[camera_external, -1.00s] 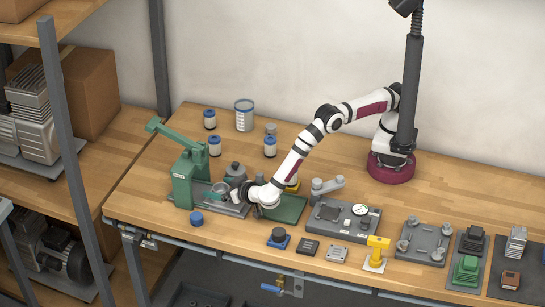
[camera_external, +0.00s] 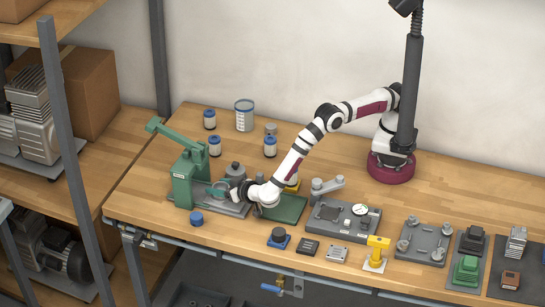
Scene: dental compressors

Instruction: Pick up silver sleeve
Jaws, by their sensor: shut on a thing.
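My gripper (camera_external: 229,190) is low over the grey base plate of the green press (camera_external: 182,185), at the left end of the bench. It is shut on a small grey ring-like piece, which I take to be the silver sleeve (camera_external: 219,189). The piece is small in this view and partly hidden by the gripper. I cannot tell whether it touches the plate. The press lever (camera_external: 170,133) is raised toward the upper left.
A dark grey round part (camera_external: 235,170) stands just behind my gripper. Several blue-lidded jars stand further back. A blue cap (camera_external: 196,219) lies in front of the press. A green mat (camera_external: 287,209) and grey fixture plate (camera_external: 343,221) are to the right.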

